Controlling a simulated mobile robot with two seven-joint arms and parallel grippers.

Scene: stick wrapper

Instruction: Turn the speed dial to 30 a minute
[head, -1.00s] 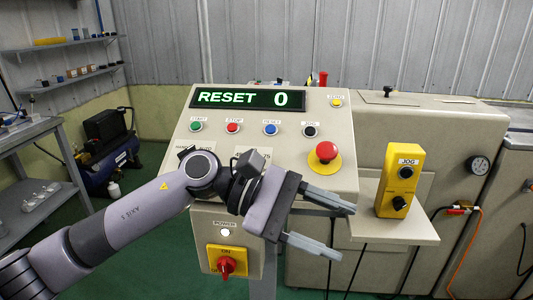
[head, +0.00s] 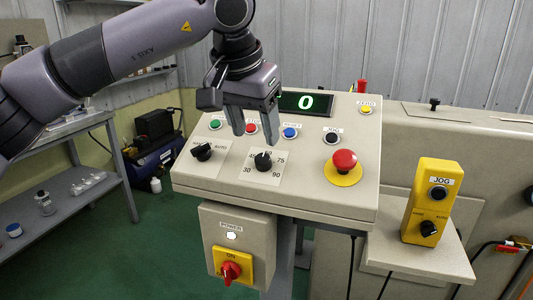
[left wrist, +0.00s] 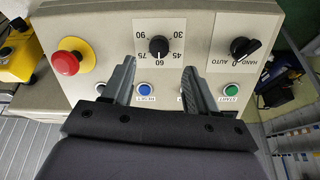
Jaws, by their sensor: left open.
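The speed dial (head: 263,161) is a black knob on a white plate on the sloped control panel (head: 310,190). Its scale runs from 30 at lower left over the top to 90 at lower right. The dial also shows in the left wrist view (left wrist: 158,46), where its pointer appears to be toward 60. My left gripper (head: 254,137) is open and empty, with its fingers pointing down above the panel just behind the dial. In the left wrist view the dial appears between the two fingertips, apart from both. My right gripper is out of view.
A red emergency button (head: 344,161) stands right of the dial and a HAND/AUTO switch (head: 202,152) left of it. Green, red, blue and black buttons line the panel behind. A yellow jog box (head: 431,202) sits on the right shelf. The display (head: 308,102) shows 0, partly hidden.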

